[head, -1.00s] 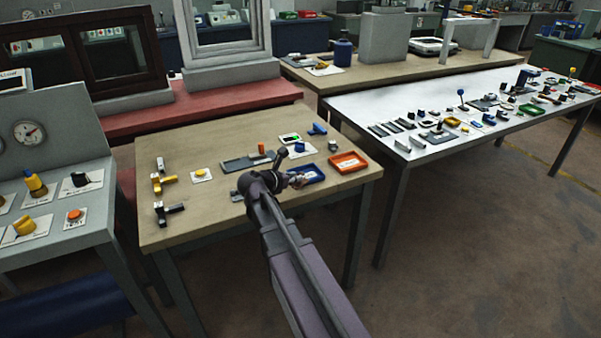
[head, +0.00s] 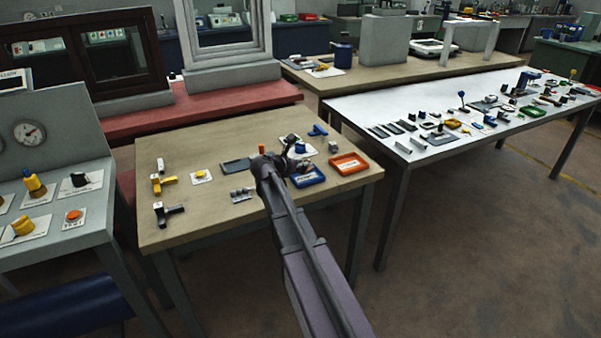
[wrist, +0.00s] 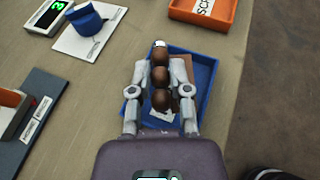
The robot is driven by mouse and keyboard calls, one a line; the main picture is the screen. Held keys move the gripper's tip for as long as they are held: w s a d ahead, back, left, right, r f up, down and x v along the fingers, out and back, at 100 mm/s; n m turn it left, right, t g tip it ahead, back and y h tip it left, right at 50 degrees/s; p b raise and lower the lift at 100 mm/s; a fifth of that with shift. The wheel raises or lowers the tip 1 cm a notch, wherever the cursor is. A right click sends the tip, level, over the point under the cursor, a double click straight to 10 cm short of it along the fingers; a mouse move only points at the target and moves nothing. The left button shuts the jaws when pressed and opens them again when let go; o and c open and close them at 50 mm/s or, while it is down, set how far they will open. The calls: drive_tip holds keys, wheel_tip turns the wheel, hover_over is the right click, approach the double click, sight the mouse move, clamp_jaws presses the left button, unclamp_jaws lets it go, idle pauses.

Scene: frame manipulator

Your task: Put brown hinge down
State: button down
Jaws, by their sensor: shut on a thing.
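The brown hinge (wrist: 160,77) shows in the wrist view as a row of rounded brown knuckles with a flat brown leaf at the right. My gripper (wrist: 162,90) is shut on it, with one pale finger on each side. The hinge and fingers are over the blue tray (wrist: 204,75) and cover much of its inside. I cannot tell whether the hinge touches the tray floor. In the head view my gripper (head: 300,167) is at the blue tray (head: 308,179), and the hinge is too small to make out.
An orange tray (head: 349,163) stands right of the blue one. A blue knob (wrist: 86,18) on a white plate and a dark grey plate (wrist: 38,115) lie to the left in the wrist view. A grey metal piece (head: 243,194) lies near the front edge. The table's front middle is mostly clear.

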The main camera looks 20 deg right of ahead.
sight(300, 170)
drive_tip(key=shift+f, duration=0.1)
drive_tip(key=shift+f+b, duration=1.65)
drive_tip(key=shift+b, duration=0.1)
drive_tip(key=shift+f, duration=0.2)
drive_tip(key=c, duration=0.9)
unclamp_jaws()
drive_tip(key=shift+o, duration=0.2)
drive_tip(key=shift+r, duration=0.15)
drive_tip(key=shift+r, duration=0.15)
drive_tip(key=shift+s+a+r, duration=0.15)
drive_tip(key=shift+a, duration=0.15)
drive_tip(key=p+v, duration=0.4)
drive_tip(key=v, duration=0.7)
drive_tip(key=shift+a+r+p, duration=0.1)
drive_tip(key=shift+p, duration=0.25)
